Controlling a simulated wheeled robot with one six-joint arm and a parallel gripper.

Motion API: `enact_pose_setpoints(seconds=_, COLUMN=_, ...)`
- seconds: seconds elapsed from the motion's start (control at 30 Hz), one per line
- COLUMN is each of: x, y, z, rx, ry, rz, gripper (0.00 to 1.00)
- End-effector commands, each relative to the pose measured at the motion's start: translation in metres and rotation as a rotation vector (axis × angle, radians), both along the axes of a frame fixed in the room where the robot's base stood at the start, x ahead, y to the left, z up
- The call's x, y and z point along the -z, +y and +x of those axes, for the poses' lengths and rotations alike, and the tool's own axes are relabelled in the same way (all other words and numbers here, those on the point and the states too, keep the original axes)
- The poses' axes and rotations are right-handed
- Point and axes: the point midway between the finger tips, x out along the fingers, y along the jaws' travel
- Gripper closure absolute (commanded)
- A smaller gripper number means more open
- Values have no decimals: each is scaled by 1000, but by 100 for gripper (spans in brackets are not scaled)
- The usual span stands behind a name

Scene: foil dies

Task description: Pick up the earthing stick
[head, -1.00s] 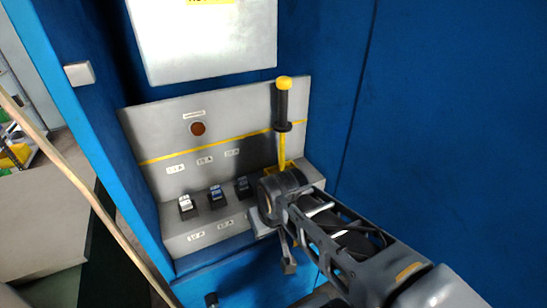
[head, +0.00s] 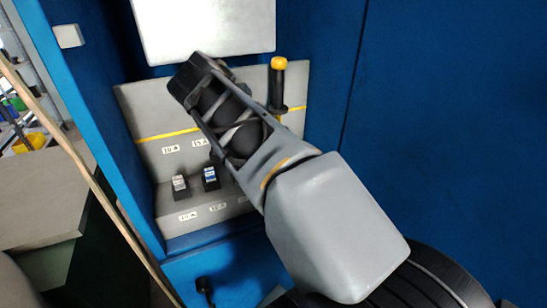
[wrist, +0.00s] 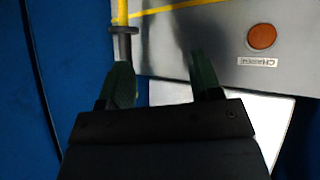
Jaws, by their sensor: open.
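The earthing stick (head: 278,88) stands upright at the right of the grey panel, with a yellow cap, black grip and dark collar. My arm hides its lower part in the head view. In the wrist view its yellow shaft and dark collar (wrist: 124,30) show at top left, just beyond the left finger. My gripper (wrist: 164,78) is open, and nothing shows between its dark green fingers. In the head view my wrist is left of the stick, in front of the panel; the fingers are hidden there.
The grey panel (head: 130,110) has a yellow stripe and a ledge with dark switches (head: 210,178). A white box (head: 200,30) hangs above it. Blue walls (head: 440,120) close in the right side. A round orange lamp (wrist: 262,36) shows in the wrist view.

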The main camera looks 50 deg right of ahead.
Motion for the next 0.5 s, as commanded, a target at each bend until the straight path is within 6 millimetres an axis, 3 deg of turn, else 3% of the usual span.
enact_pose_setpoints(seconds=0.1, x=-40, y=-33, z=-4, rx=164, ry=-140, rz=-85, gripper=42)
enact_pose_setpoints(seconds=0.23, x=-67, y=-55, z=-8, rx=262, ry=-233, rz=-139, gripper=42)
enact_pose_setpoints(seconds=0.5, x=-61, y=-99, z=6, rx=293, ry=-264, rz=-157, gripper=42)
